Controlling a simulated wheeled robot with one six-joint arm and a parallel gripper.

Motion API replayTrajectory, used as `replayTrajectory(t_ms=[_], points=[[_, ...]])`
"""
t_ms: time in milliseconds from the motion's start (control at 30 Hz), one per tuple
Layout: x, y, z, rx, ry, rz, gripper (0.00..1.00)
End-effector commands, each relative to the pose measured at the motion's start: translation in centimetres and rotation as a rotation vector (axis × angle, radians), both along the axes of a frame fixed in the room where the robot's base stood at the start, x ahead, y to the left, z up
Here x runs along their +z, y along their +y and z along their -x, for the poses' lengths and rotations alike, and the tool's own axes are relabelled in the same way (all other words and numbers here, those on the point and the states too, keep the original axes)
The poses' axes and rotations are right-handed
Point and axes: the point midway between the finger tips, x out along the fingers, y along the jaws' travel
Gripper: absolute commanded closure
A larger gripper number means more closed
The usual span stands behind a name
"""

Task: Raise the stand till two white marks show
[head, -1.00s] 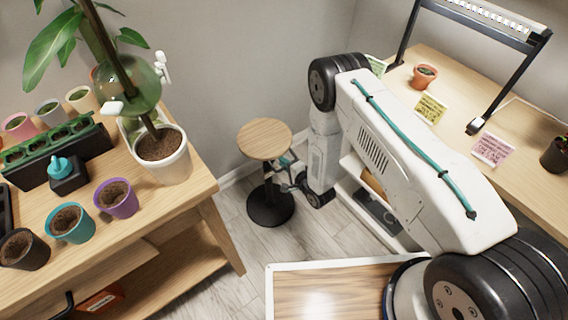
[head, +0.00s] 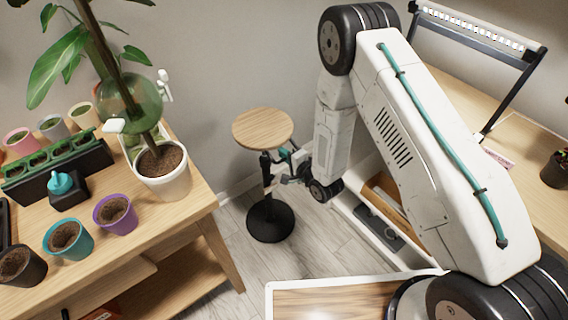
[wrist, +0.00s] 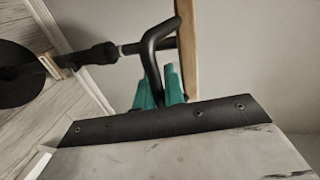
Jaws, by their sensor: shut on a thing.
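The stand has a round wooden top (head: 263,128), a black post and a round black base (head: 270,219) on the floor. It stands upright between the plant table and my arm. My gripper (head: 287,165) is at the post below the top, its teal fingers partly hidden by my wrist. In the wrist view, my teal fingers (wrist: 160,88) are closed on the black bent handle (wrist: 151,55) beside the wooden top, seen edge-on (wrist: 188,45). A pale band (wrist: 122,49) shows on the post there; I cannot tell whether it is a white mark.
The plant table (head: 205,212) on the left holds a large potted plant (head: 163,175) and several small pots. A desk (head: 465,90) with a lamp stands at right, above a low shelf (head: 385,235). Bare floor surrounds the stand's base.

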Motion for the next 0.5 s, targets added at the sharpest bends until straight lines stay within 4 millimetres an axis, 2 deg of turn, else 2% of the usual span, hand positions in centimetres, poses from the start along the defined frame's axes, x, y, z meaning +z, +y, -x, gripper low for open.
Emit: replayTrajectory(t_ms=[300,333,367,500], points=[[0.31,-0.03,-0.05,-0.002,-0.001,0.000,1.00],[0.30,-0.02,-0.04,-0.002,-0.001,0.000,0.87],[0.30,-0.03,-0.05,-0.002,-0.001,0.000,0.80],[0.25,-0.01,-0.02,-0.001,0.000,0.000,0.80]])
